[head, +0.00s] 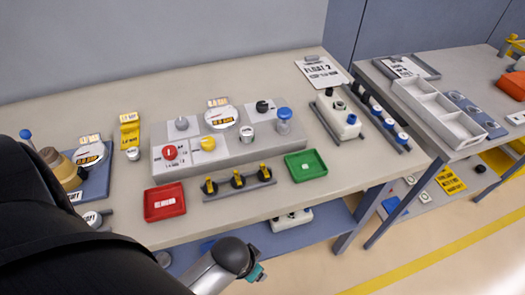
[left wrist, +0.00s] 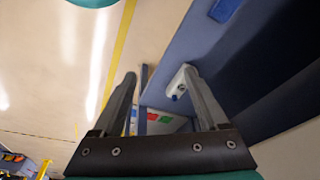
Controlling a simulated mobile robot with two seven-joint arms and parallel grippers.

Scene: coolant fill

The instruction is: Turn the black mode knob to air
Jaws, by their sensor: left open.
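A black knob (head: 262,106) stands on the back right of the grey control panel (head: 230,160) in the head view. Its label is too small to read, so I cannot tell its setting. A grey knob (head: 181,123), a red knob (head: 169,152) and a yellow knob (head: 208,143) sit on the same panel. My left gripper (left wrist: 158,74) is open and empty in the left wrist view, away from the panel, with floor and a blue surface beyond its fingers. Its fingers do not show in the head view. My right gripper is not in view.
A red tray (head: 165,213), a green tray (head: 320,173) and a rack of black-and-yellow pieces (head: 238,190) lie in front of the panel. A clear, blue-capped container (head: 284,128) stands on its right end.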

